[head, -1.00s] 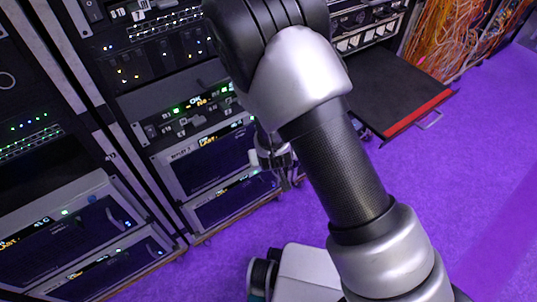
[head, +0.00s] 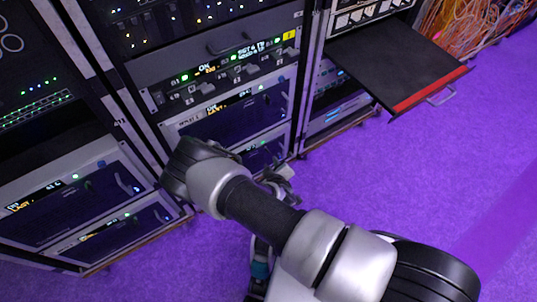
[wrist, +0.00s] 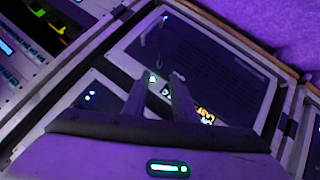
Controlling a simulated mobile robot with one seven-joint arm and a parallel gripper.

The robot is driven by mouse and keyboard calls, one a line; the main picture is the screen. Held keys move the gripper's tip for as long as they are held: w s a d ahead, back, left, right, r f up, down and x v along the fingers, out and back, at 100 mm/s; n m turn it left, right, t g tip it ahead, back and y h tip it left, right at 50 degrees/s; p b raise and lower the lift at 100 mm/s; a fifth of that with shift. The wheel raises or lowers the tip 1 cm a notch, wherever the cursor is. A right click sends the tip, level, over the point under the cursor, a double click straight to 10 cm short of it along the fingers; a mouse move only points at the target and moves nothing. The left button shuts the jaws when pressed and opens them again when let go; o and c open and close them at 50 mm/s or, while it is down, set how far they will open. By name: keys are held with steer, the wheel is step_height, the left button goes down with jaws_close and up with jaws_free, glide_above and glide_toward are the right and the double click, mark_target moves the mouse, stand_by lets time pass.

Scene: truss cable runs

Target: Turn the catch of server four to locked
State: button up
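The middle rack holds two blue-fronted server units with small displays. The upper unit (head: 235,118) shows clearly, and the lower unit (head: 262,156) is partly hidden by my arm. Their labels are too small to read, so I cannot tell which is server four. My gripper (head: 281,182) is low in front of this rack, partly hidden behind my arm. In the wrist view my gripper (wrist: 160,79) has two fingers apart with nothing between them, pointing at a dark server front (wrist: 205,62) with a lit yellow display. No catch can be made out clearly.
A black pull-out shelf (head: 385,58) with a red front edge juts out at right. A left rack holds similar units (head: 75,200). Orange cables (head: 465,25) hang at the back right. The purple floor (head: 420,170) is clear at right.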

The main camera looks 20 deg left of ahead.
steer(key=b+x, duration=0.3)
steer(key=x, duration=0.9)
steer(key=shift+b, duration=0.35)
steer(key=shift+w+a+f, duration=0.1)
steer(key=shift+w+a, duration=0.05)
jaws_close()
